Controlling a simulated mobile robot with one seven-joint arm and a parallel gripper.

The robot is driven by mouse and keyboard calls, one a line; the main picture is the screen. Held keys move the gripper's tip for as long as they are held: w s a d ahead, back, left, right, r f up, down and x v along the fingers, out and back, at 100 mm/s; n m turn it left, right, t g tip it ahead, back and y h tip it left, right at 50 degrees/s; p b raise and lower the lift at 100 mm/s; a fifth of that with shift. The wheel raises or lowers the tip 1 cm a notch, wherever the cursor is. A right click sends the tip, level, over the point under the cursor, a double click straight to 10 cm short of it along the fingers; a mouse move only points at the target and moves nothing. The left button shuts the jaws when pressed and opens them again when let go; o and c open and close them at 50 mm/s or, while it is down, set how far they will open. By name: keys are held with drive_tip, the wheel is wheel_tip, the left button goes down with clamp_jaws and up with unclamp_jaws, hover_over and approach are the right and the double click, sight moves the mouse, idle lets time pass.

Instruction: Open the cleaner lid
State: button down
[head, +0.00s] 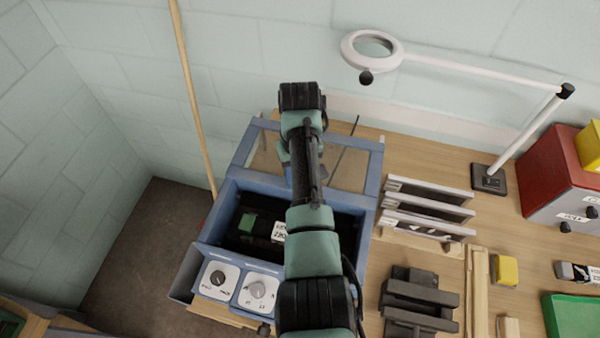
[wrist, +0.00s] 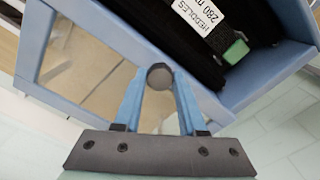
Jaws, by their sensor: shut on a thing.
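The cleaner is a blue box (head: 233,187) with a dark interior, left of centre in the head view. Its lid, a blue frame with a clear window (head: 262,150), is at the back of the box, clear of the front opening; it also shows in the wrist view (wrist: 52,50). I cannot tell its exact tilt. My gripper (wrist: 160,80) is shut on a round grey knob (wrist: 160,74) by the lid window. In the head view my arm hides most of the gripper and the knob. Inside the box lies a black item with a white label (wrist: 200,14) and green end (wrist: 236,52).
Two dials (head: 258,288) are on the box front. To the right are a slotted rack (head: 430,208), a black fixture (head: 418,300), a yellow block (head: 505,270) and a green tray (head: 572,318). A magnifier lamp (head: 372,48) reaches over the back; a wooden pole (head: 190,90) leans at the left.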

drive_tip(key=shift+c, duration=2.4)
unclamp_jaws()
drive_tip(key=shift+w, duration=0.15)
drive_tip(key=shift+r, duration=0.15)
wheel_tip(320, 180, up, 13)
drive_tip(key=p, duration=0.3)
